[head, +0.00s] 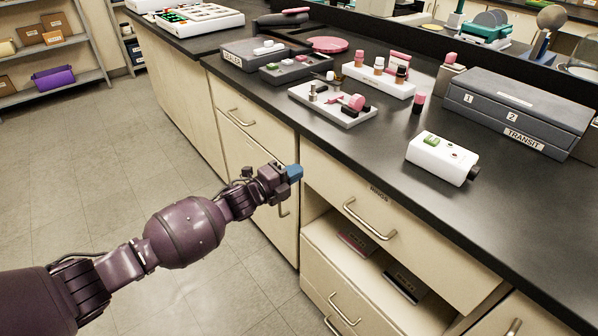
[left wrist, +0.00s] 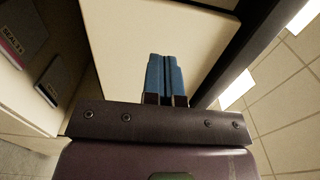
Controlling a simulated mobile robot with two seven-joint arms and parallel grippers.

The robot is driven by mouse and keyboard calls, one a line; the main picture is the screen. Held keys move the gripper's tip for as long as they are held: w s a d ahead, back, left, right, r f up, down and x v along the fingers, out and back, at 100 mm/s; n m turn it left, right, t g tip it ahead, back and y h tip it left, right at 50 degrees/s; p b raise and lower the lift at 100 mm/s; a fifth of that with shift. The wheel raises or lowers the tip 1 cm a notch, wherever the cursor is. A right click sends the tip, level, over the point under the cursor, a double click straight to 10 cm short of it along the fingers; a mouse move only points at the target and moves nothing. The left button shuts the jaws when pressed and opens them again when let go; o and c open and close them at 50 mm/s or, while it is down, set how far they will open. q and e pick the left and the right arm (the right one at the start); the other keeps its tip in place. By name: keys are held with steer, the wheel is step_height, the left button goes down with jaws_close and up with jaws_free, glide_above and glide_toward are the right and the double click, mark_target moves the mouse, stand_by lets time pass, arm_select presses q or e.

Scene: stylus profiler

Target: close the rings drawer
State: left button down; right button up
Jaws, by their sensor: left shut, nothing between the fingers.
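The rings drawer (head: 425,240) has a cream front with a bar handle (head: 370,218) and a small RINGS label (head: 378,194) near its top edge. Its front sits close under the black countertop; no inside of it shows, and I cannot tell how far it stands out. My left gripper (head: 295,172) has blue fingertips, shut and empty, at the left end of this front in the head view. I cannot tell whether they touch it. In the left wrist view the fingertips (left wrist: 164,62) point along a cream panel (left wrist: 130,30). My right gripper is not in view.
Below the rings drawer is an open space with a red labelled box (head: 356,242) and a dark one (head: 405,284), above another handled front (head: 345,308). The countertop (head: 300,130) carries trays, a white device (head: 440,158) and a TRANSIT case (head: 515,110). The floor at left is clear.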

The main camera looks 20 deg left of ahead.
arm_select(q)
steer(key=p+v, duration=0.2)
steer(key=v, duration=0.9)
steer(key=s+a+f+n+g+y+p, duration=0.1)
steer(key=s+f+n+y+p, duration=0.1)
steer(key=s+n, duration=0.6)
steer(key=s+a+f+n+g+y+p, duration=0.1)
steer(key=s+n+y, duration=0.4)
steer(key=s, duration=1.1)
steer(key=s+a+f+n+g+y+p, duration=0.1)
steer(key=s+f+n+y+p, duration=0.1)
steer(key=s+n, duration=0.9)
steer(key=shift+s+a+f+g+y+p, duration=0.3)
steer(key=shift+s+a+f+y+p, duration=0.05)
steer(key=shift+s+y+p, duration=0.5)
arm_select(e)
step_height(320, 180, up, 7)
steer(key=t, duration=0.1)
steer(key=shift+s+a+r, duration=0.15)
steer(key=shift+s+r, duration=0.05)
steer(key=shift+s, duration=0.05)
